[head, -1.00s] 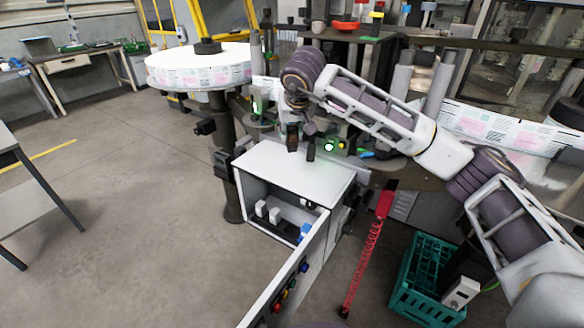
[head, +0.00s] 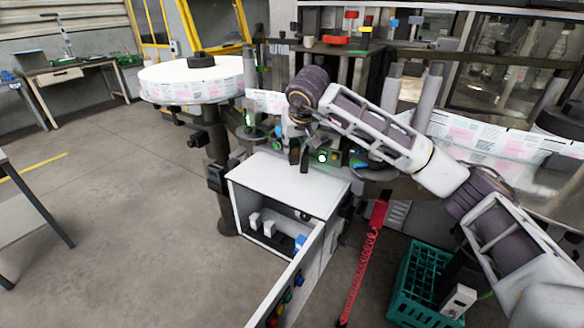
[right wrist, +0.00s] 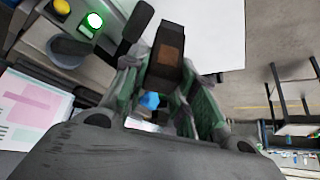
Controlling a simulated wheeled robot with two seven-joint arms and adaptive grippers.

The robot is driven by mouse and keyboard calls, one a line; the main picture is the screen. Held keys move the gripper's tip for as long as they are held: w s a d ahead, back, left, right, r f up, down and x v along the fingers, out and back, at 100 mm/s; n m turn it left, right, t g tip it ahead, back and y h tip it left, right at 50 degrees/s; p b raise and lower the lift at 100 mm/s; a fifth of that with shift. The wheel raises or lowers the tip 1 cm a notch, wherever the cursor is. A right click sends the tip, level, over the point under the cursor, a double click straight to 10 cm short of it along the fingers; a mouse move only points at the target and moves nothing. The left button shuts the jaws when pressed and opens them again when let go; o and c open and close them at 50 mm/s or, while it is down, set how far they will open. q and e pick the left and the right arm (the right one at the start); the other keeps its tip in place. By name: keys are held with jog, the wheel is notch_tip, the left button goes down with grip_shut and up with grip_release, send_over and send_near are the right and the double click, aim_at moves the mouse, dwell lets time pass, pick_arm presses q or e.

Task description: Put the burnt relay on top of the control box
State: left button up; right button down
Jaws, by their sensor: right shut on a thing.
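The burnt relay (head: 294,152), a dark block with a brown face, is gripped by my right gripper (head: 296,136). It appears just over the back edge of the control box (head: 285,182); I cannot tell whether it touches. In the right wrist view the relay (right wrist: 168,50) sticks out from between the two greenish fingers, beside the white box top (right wrist: 218,32). The fingers are shut on it. The box top is bare and white. The box's front is open, with white parts and a blue part inside. My left gripper is not in view.
The box door (head: 298,280) with coloured buttons swings out toward me. A dark upright handle (head: 304,162) and a green-lit button panel (head: 322,157) stand close behind the box top. A green crate (head: 428,285) stands at lower right. A red coiled hose (head: 360,278) hangs beside the box.

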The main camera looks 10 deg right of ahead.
aim_at(295, 159)
jog(key=shift+f, duration=1.95)
jog(key=shift+f, duration=1.85)
jog(key=shift+f, duration=0.15)
jog(key=c, duration=1.1)
grip_release()
jog(key=shift+c, duration=0.2)
jog(key=shift+s+r, duration=0.3)
jog(key=shift+r, duration=0.35)
jog(key=v, duration=1)
jog(key=shift+s+r, duration=0.25)
jog(key=shift+r, duration=0.1)
